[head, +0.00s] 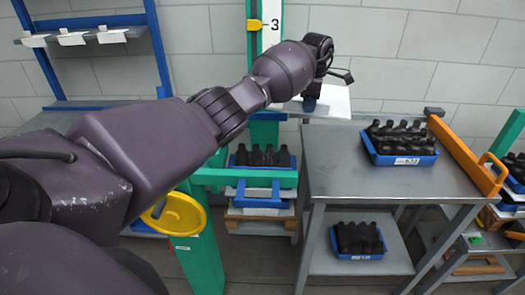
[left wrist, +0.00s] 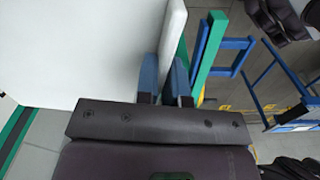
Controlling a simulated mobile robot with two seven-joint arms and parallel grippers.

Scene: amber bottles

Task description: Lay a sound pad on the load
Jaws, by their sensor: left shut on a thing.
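My left arm reaches across the head view, and its left gripper (head: 311,103) is beyond the wrist, near the green post. It is shut on a white pad (head: 336,101), which shows as a pale sheet behind and right of the fingers. In the left wrist view the white pad (left wrist: 80,50) fills the upper left, its edge between the two blue fingers (left wrist: 164,82). My right gripper is not in view.
A grey table (head: 345,185) holds a blue crate of dark bottles (head: 400,160); another blue crate (head: 357,256) sits on its lower shelf. An orange rail (head: 462,160) lines its right side. A green post (head: 265,30) and yellow wheel (head: 180,214) stand near my arm.

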